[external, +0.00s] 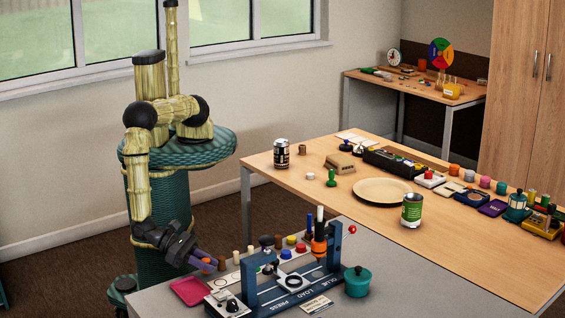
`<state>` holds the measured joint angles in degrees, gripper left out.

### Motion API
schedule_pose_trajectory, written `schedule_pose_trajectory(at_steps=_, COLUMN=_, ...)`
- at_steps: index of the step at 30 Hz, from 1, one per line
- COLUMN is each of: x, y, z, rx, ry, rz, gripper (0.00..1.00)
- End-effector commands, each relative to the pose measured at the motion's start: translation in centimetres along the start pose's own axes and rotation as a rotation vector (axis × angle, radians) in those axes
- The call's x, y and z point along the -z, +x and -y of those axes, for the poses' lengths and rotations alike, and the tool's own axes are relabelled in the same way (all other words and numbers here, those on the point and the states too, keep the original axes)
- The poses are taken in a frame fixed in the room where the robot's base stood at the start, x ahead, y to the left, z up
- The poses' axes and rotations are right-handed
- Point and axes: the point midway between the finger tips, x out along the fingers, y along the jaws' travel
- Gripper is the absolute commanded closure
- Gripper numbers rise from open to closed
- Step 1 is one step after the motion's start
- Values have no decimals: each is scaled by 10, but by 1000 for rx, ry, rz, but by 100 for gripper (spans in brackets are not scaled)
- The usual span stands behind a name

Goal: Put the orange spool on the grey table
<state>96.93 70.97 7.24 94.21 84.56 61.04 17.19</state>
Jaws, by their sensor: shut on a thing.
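My gripper (206,262) is at the left end of the grey table (410,285), low over its back left edge. It is shut on a small orange thing, which looks like the orange spool (208,260); the fingers hide part of it. I cannot tell whether the spool touches the tabletop or hangs just above it.
A pink tray (191,291) lies just in front of my gripper. A blue press frame (285,290) with several coloured pegs fills the middle of the grey table. A teal pot (357,281) stands to its right. Bare grey surface lies further right.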

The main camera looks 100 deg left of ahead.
Motion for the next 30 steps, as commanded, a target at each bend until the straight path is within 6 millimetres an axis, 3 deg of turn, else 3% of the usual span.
schedule_pose_trajectory(at_steps=14, x=12, y=5, z=0, rx=1, ry=0, rz=0, gripper=99)
schedule_pose_trajectory(at_steps=15, x=11, y=4, z=0, rx=1, ry=0, rz=0, gripper=73)
schedule_pose_trajectory(at_steps=16, x=11, y=4, z=0, rx=1, ry=0, rz=0, gripper=70)
schedule_pose_trajectory(at_steps=27, x=7, y=3, z=0, rx=1, ry=-1, rz=0, gripper=70)
schedule_pose_trajectory(at_steps=30, x=9, y=-6, z=1, rx=4, ry=0, rz=0, gripper=70)
